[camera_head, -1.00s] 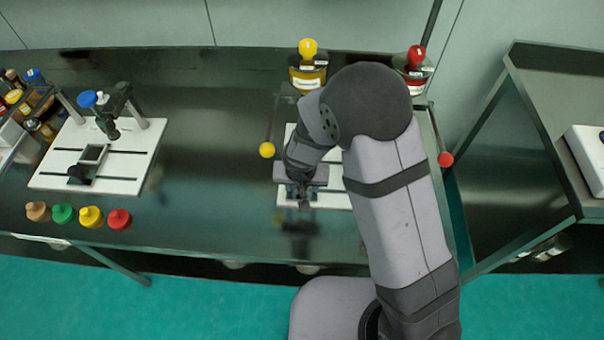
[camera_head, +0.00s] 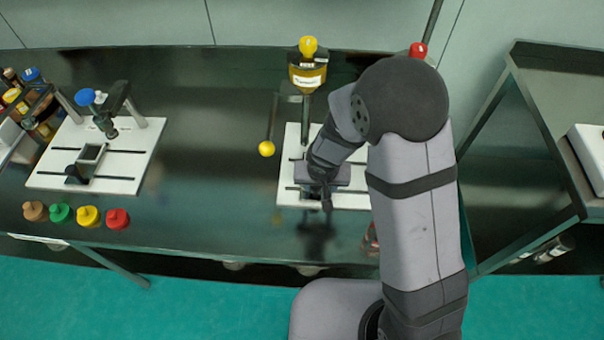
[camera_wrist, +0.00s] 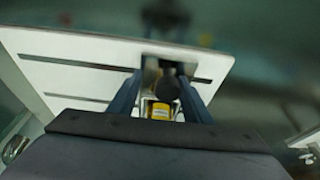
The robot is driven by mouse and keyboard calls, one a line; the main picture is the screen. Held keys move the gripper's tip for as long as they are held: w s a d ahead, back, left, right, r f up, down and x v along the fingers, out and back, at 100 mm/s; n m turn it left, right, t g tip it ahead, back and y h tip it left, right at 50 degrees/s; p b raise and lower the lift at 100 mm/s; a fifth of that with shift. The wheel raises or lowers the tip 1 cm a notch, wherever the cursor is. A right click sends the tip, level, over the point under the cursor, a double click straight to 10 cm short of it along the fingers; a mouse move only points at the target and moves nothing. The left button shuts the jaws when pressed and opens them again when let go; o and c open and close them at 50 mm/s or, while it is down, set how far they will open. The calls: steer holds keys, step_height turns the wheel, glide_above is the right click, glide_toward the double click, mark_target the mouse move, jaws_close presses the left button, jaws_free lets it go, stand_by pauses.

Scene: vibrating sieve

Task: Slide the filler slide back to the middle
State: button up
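The filler slide (camera_wrist: 160,107) shows in the wrist view as a small metal frame with a yellow part and a dark round knob beside it. It sits on the white slotted plate (camera_wrist: 70,65), nearer the plate's right end in that view. My gripper (camera_wrist: 162,85) has one blue finger on each side of the slide. Whether both fingers press on it I cannot tell. In the head view my gripper (camera_head: 326,198) is low over the front part of the white plate (camera_head: 290,197), and my arm hides the slide and the plate's right part.
A second white station (camera_head: 120,185) and several coloured caps (camera_head: 88,216) stand at the left.

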steer(key=shift+d, duration=4.3)
steer(key=shift+o, duration=0.3)
steer(key=o, duration=1.1)
steer(key=shift+o, duration=0.2)
steer(key=p+v, duration=0.6)
steer(key=v, duration=0.3)
